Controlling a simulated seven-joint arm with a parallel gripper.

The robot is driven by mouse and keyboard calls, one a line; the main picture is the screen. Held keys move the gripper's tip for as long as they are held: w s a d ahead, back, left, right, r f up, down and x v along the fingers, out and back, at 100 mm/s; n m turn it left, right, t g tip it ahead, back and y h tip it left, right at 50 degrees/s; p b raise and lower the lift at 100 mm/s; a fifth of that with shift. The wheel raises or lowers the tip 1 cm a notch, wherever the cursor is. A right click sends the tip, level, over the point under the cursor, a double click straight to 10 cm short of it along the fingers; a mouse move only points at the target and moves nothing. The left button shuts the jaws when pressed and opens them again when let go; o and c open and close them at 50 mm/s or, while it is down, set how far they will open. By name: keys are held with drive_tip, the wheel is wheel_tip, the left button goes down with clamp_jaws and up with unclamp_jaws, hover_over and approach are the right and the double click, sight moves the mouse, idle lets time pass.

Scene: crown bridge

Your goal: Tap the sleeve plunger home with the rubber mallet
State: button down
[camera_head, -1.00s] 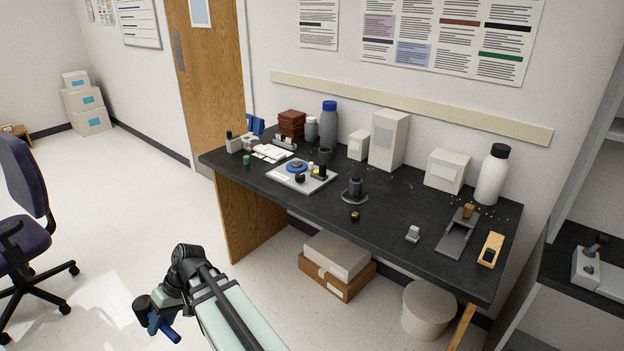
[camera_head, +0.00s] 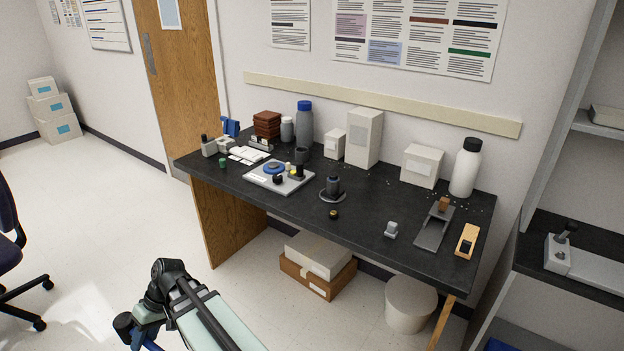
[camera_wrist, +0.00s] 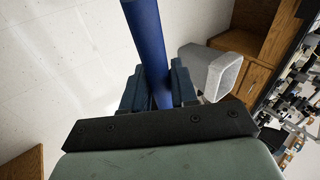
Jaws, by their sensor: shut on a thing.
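My gripper (camera_wrist: 158,85) is shut on a blue rod-like handle (camera_wrist: 147,40), which I take to be the mallet's. It runs up out of the wrist view, so its far end is hidden there. In the head view my gripper (camera_head: 146,328) is low at the bottom edge, over the floor and well short of the bench. A dark rounded piece beside it may be the mallet head (camera_head: 123,322). A dark upright piece on a round base (camera_head: 332,187), possibly the sleeve plunger, stands near the bench's front middle. I cannot tell how far its plunger sits.
The black bench (camera_head: 290,217) holds a grey tray (camera_head: 262,184) of small parts, a white bottle (camera_head: 466,168), boxes and a grey slotted block (camera_head: 433,228). Cartons (camera_head: 318,265) and a bin (camera_head: 410,303) stand underneath. A chair (camera_head: 10,240) is at left. Open floor lies before the bench.

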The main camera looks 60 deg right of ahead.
drive_tip(key=shift+f, duration=1.6)
wheel_tip(320, 180, up, 24)
drive_tip(key=shift+r, duration=0.2)
idle(0.8)
